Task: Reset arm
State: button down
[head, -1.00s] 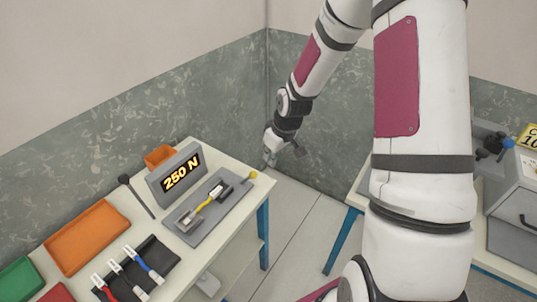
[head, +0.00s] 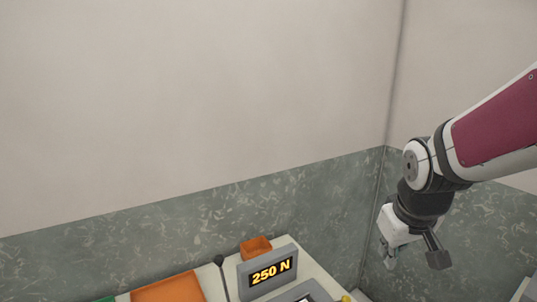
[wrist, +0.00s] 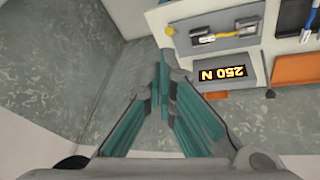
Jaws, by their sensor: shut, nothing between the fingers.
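My gripper (head: 390,258) hangs at the right of the head view, beside the back corner of the room and right of the table. In the wrist view my gripper (wrist: 163,55) shows its two teal fingers meeting at the tips, with nothing between them. The arm reaches in from the right edge of the head view. The gripper is apart from the table and its things.
A grey display (head: 268,272) reading "250 N" stands on the table, with small orange bins (head: 256,248) and (head: 170,288) nearby. In the wrist view a grey fixture (wrist: 218,36) holds a yellow-handled piece. The walls meet right of the table.

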jog(key=s+a+r+m, duration=0.1)
jog(key=s+a+r, duration=0.1)
jog(key=s+r, duration=0.2)
jog(key=s+a+r+m+t+y, duration=0.1)
jog(key=s+r, duration=0.3)
jog(key=s, duration=0.7)
jog(key=shift+a+t, duration=0.3)
jog(key=shift+a, duration=0.4)
